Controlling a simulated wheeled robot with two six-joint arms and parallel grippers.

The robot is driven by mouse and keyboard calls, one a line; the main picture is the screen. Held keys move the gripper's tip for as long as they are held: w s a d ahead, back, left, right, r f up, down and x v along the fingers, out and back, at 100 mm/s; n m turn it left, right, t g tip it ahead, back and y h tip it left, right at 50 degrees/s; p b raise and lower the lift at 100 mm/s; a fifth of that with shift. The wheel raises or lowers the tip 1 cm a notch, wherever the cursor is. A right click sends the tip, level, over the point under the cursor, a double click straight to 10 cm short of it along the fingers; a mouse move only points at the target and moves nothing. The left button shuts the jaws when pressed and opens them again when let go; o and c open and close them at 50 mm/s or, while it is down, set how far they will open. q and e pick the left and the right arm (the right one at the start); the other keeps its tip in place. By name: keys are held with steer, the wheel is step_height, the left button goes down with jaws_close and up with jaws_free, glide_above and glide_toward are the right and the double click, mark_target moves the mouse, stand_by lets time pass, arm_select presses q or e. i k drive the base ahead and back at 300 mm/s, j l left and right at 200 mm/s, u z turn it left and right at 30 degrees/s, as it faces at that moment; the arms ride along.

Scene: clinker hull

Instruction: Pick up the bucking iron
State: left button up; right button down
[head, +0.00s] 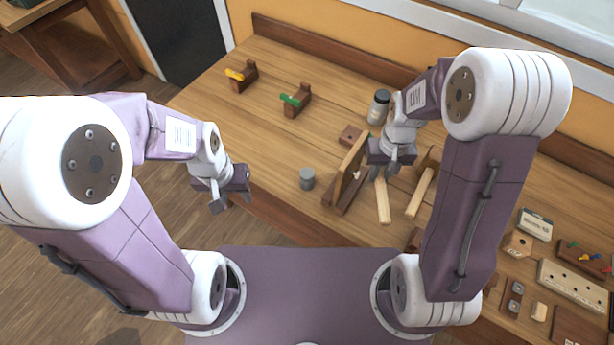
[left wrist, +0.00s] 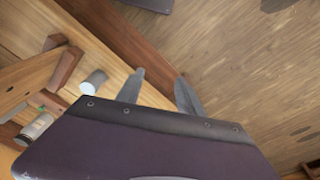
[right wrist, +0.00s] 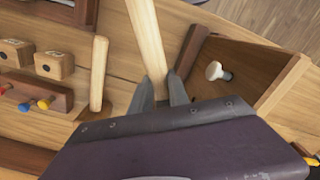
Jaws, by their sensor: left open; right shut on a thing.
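The bucking iron, which I take to be the short grey cylinder (head: 307,178), stands on the bench near its front edge. It also shows in the left wrist view as a pale-topped cylinder (left wrist: 93,82). My left gripper (head: 232,203) is open and empty, to the left of the cylinder and apart from it, near the bench's front edge. Its fingers (left wrist: 160,78) show spread in its wrist view. My right gripper (head: 383,176) is shut on the end of a pale wooden strip (head: 383,202), which also shows between its fingers in the right wrist view (right wrist: 148,40).
An upright plank assembly (head: 349,172) stands just right of the cylinder. A dark-capped jar (head: 379,107) is behind. Clamps with yellow (head: 243,76) and green (head: 296,100) parts stand at the back left. Another wooden strip (head: 420,193) lies to the right. The bench left of the cylinder is clear.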

mark_target(306, 175)
steer(key=j+z, duration=0.3)
steer(key=z, duration=0.15)
steer(key=j+z, duration=0.3)
steer(key=z, duration=0.15)
steer(key=j+z, duration=0.65)
steer(key=z, duration=0.25)
steer(key=k+j+z, duration=0.15)
steer(key=z, duration=0.3)
steer(key=k+j+z, duration=0.15)
steer(key=z, duration=0.3)
steer(key=k+j, duration=0.05)
steer(key=j, duration=0.05)
